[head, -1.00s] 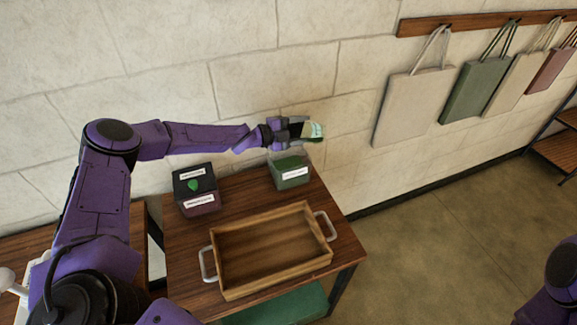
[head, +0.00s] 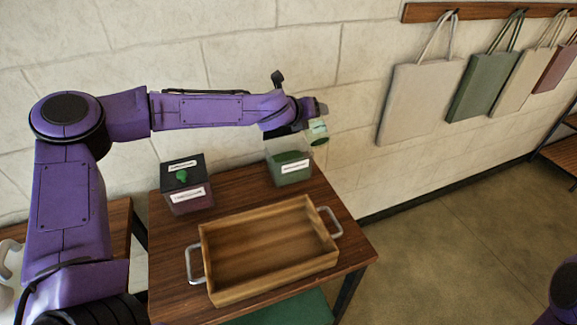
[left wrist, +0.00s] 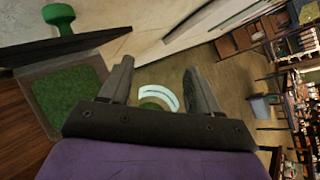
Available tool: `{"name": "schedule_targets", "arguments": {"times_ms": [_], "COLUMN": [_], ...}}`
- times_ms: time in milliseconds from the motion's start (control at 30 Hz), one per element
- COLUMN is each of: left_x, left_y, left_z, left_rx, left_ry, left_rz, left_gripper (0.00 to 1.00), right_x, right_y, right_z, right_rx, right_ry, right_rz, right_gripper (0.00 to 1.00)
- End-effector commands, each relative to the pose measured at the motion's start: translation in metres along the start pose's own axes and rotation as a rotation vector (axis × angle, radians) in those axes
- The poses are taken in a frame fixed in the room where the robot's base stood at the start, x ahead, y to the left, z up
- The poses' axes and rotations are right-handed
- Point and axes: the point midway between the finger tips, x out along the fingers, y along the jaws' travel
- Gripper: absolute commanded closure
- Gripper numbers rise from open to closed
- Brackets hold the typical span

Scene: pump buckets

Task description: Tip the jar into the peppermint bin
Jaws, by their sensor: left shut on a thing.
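My left gripper (head: 312,122) is shut on a small clear jar (head: 319,132) with pale green showing on it. In the left wrist view the jar (left wrist: 158,98) sits between the fingers, with the green-filled bin (left wrist: 65,100) to the left. A second bin (head: 187,190) has a dark lid with a green knob. Both bins' labels are too small to read. My right gripper is not in view.
A wooden tray (head: 318,269) with metal handles sits at the table's front. The stone wall (head: 350,60) is close behind the bins. Several bags (head: 420,95) hang from a rail at right. The floor right of the table is clear.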

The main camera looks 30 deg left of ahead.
Motion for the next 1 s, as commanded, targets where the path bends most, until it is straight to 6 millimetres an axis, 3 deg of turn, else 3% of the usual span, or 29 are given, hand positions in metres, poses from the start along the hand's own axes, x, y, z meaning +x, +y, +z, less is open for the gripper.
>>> {"name": "schedule_targets", "arguments": {"times_ms": [400, 767, 1000], "left_x": [-0.003, -0.021, -0.021], "left_y": [-0.005, -0.023, -0.023], "left_z": [0.003, 0.032, 0.032], "left_rx": [0.024, 0.023, 0.023], "left_ry": [-0.01, -0.01, -0.009], "left_rz": [0.011, 0.01, 0.01], "left_gripper": [0.82, 0.82, 0.82], "right_x": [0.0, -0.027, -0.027], "right_y": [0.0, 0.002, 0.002], "right_z": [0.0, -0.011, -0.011], "right_rx": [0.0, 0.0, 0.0], "right_ry": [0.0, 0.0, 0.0], "right_rz": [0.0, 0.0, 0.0], "right_gripper": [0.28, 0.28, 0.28]}}
